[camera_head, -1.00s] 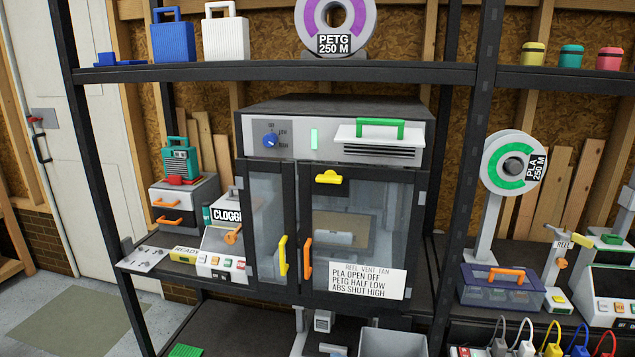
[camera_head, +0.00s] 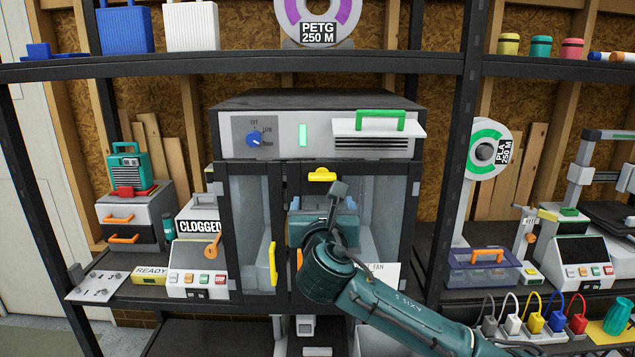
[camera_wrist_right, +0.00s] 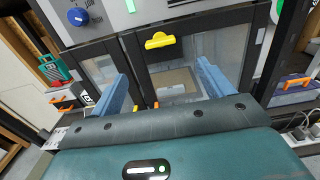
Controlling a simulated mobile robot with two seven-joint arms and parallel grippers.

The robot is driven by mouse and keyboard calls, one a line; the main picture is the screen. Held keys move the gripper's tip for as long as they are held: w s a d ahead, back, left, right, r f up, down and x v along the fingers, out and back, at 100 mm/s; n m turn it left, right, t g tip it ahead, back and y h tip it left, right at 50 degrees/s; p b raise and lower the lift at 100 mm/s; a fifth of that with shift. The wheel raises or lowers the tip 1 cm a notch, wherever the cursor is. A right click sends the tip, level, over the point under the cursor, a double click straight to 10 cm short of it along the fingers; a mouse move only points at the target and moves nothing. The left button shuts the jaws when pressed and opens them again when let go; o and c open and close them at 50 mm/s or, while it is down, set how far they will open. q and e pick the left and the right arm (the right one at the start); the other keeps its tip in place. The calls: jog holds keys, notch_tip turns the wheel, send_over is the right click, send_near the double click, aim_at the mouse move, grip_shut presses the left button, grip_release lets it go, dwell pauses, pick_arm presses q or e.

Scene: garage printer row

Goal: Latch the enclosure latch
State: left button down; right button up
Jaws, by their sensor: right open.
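The enclosure (camera_head: 315,130) is a dark cabinet with two glazed doors, and both look closed. A yellow latch (camera_head: 322,175) sits at the top of the right-hand door, just under the grey control panel; it also shows in the right wrist view (camera_wrist_right: 160,41). My right gripper (camera_head: 323,205) is in front of that door, below the latch and apart from it. Its blue fingers (camera_wrist_right: 166,80) are spread with nothing between them. My right wrist and forearm hide much of the right-hand door, most of its orange handle and part of the label. My left gripper is not in view.
A yellow handle (camera_head: 272,263) stands out from the left-hand door. The shelf (camera_head: 250,70) runs above and a dark upright (camera_head: 463,130) stands to the right.

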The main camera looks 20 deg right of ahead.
aim_at(322, 180)
jog(key=x, duration=1.2)
jog(key=shift+w+d+f+p, duration=0.1)
jog(key=shift+w+d+p, duration=0.05)
jog(key=shift+w+p, duration=0.25)
jog(key=shift+c, duration=0.6)
jog(key=c, duration=0.9)
